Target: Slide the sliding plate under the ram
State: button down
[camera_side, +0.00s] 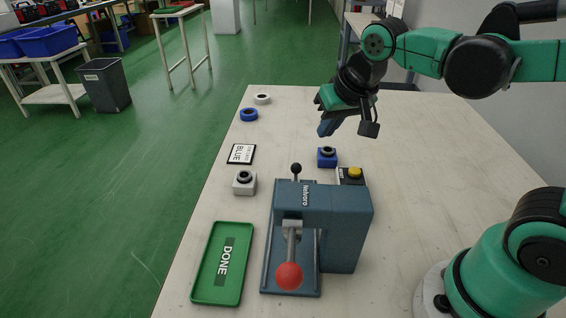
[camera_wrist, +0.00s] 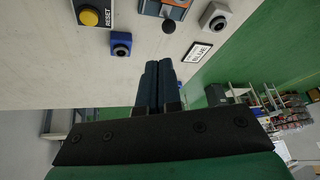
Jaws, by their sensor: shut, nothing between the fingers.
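The blue-grey press (camera_side: 345,235) stands on the table with its red-knobbed lever (camera_side: 289,275) at the front. The ram under its head is mostly hidden by the press body and lever. A black ball knob (camera_side: 296,169) stands at the far end of the press base; it also shows in the wrist view (camera_wrist: 168,27). The sliding plate beside this knob is barely visible, with an orange patch at the wrist view's top edge. My gripper (camera_side: 326,130) is above the table beyond the press, apart from the knob. Its fingers (camera_wrist: 159,64) are shut and empty.
A blue block with a black ring (camera_side: 327,158), a yellow reset button (camera_side: 355,173) and a grey block (camera_side: 244,183) stand near the press. The table's far right is clear.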

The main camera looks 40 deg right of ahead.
jog(key=w+d+f+m+g+h, duration=0.2)
jog(key=w+m+g, duration=0.1)
jog(key=w+m, duration=0.4)
jog(key=shift+w+f, duration=0.2)
jog(key=shift+w, duration=0.35)
jog(key=shift+d+f, duration=0.1)
jog(key=x, duration=0.9)
jog(key=shift+d+f, duration=0.1)
jog(key=shift+f, duration=0.3)
jog(key=shift+s+a+r, duration=0.2)
jog(key=shift+s+a, duration=0.5)
jog(key=shift+a, duration=0.25)
jog(key=shift+s+a+r, duration=0.2)
jog(key=shift+s+a, duration=0.25)
jog(key=shift+a, duration=0.25)
